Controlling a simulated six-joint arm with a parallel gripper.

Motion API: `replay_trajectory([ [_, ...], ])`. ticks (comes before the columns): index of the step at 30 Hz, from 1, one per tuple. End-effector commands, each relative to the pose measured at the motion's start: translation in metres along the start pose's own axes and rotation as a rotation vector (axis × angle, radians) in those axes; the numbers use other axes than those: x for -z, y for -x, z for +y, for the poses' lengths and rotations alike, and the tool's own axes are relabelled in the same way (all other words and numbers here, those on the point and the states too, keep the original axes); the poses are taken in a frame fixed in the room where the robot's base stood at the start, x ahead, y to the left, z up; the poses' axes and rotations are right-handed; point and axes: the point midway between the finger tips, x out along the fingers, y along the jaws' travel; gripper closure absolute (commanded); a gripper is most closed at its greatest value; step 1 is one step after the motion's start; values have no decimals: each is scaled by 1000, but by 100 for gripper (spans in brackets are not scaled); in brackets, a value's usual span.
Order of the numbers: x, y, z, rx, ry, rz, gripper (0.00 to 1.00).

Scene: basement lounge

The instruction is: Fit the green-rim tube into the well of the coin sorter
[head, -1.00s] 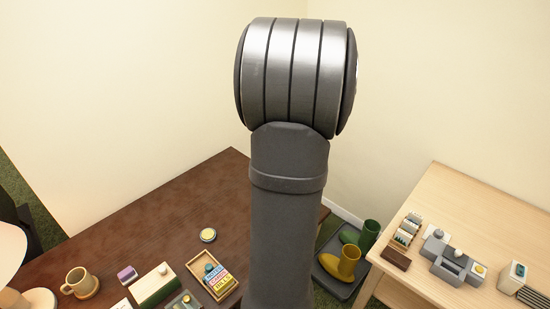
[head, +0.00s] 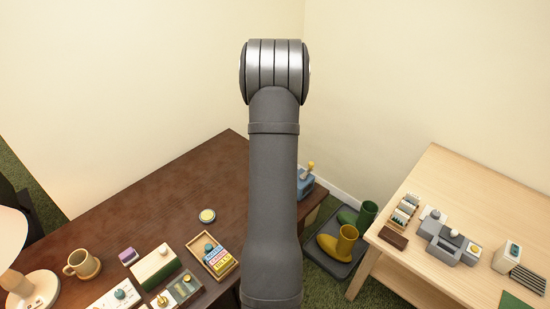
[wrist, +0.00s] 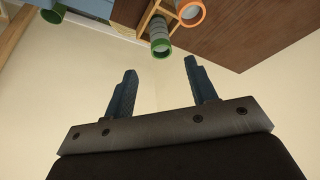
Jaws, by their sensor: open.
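A ribbed grey tube with a green rim (wrist: 160,48) shows at the top of the wrist view, in a tan wooden rack (wrist: 147,14). My gripper (wrist: 161,66) is open and empty, its two dark blue fingers apart; the tube's rim appears just beyond the gap between the tips, not between the fingers. A blue body (wrist: 95,7) with a green ring (wrist: 52,15) is cut off at the upper left; I cannot tell for sure whether it is the coin sorter. In the head view my arm hides the gripper and the tube.
An orange-rim tube (wrist: 190,12) stands close beside the green-rim one. In the head view, a blue box (head: 307,183) shows right of my arm on the dark table (head: 150,205). A grey device (head: 447,242) sits on the light table (head: 480,200).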

Motion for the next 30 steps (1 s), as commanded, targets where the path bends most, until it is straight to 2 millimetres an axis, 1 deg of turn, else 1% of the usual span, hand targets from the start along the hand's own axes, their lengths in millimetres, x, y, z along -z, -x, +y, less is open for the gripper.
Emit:
replay_trajectory([
  [1,0,-7,0,0,0,-1,48],
  [3,0,-14,0,0,0,-1,48],
  [8,0,-21,0,0,0,0,48],
  [10,-1,-28,-1,0,0,-1,48],
  [15,-2,-53,-3,0,0,-2,48],
  [18,-1,-64,-3,1,0,1,48],
  [22,-1,-70,-3,2,0,1,48],
  [28,-1,-71,-3,2,0,1,48],
  [29,-1,-71,-3,2,0,1,50],
  [30,-1,-71,-3,2,0,1,58],
])
